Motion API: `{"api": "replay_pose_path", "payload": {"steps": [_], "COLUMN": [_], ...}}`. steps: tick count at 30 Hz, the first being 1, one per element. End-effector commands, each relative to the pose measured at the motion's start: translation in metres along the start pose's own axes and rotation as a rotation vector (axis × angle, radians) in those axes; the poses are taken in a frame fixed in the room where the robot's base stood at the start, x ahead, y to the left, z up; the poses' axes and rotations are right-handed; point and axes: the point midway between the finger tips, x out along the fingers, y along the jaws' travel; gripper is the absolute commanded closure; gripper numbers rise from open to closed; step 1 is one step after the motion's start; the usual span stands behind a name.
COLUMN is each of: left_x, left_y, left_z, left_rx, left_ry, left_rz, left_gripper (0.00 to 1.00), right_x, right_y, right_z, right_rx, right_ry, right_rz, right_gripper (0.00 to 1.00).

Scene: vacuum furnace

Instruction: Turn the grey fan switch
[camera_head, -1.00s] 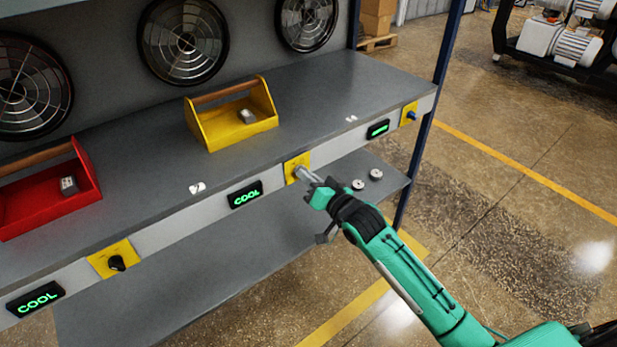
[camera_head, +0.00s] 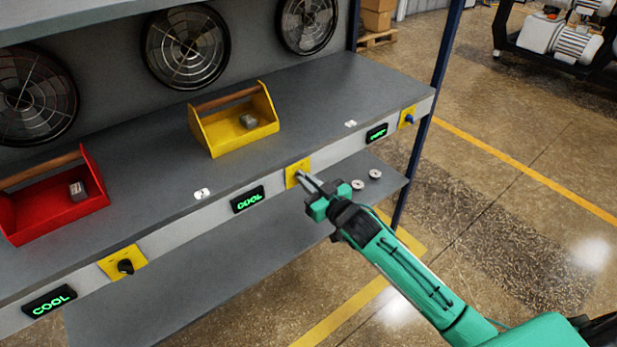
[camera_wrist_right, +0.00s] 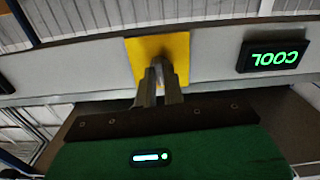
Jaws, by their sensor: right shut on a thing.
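The middle yellow switch plate (camera_head: 291,172) is on the front edge of the workbench, right of a lit COOL display (camera_head: 247,199). My right gripper (camera_head: 303,178) is at this plate, its fingers closed on the grey fan switch. The switch itself is mostly hidden by the fingers. In the right wrist view the fingers (camera_wrist_right: 160,75) meet the front of the yellow plate (camera_wrist_right: 142,48), and the COOL display (camera_wrist_right: 274,56) appears upside down. My left gripper is not in view.
A black switch (camera_head: 125,266) and a blue switch (camera_head: 409,118) sit on other yellow plates along the edge. A red toolbox (camera_head: 90,205) and a yellow toolbox (camera_head: 225,140) stand on the bench. Round metal parts (camera_head: 375,173) lie on the lower shelf. Fans line the back panel.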

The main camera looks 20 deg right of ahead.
Motion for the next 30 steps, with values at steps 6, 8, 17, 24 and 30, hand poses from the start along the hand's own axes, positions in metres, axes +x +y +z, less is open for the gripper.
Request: {"api": "replay_pose_path", "payload": {"steps": [6,8,17,24,30], "left_x": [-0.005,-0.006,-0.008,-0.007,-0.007], "left_y": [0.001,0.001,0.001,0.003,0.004], "left_z": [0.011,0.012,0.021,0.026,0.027], "left_rx": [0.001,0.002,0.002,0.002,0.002], "left_ry": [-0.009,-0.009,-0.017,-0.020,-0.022], "left_rz": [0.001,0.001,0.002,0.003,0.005], "left_gripper": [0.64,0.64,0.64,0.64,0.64], "right_x": [0.000,0.000,0.000,0.000,0.000], "right_y": [0.000,0.000,-0.001,-0.001,-0.001], "right_z": [-0.001,-0.001,0.000,0.001,0.001], "right_rx": [-0.189,-0.234,-0.400,-0.457,-0.468], "right_ry": [-0.001,-0.001,-0.001,0.000,0.000], "right_rz": [0.000,0.000,-0.001,-0.001,-0.001], "right_gripper": [1.00,1.00,1.00,1.00,1.00]}}
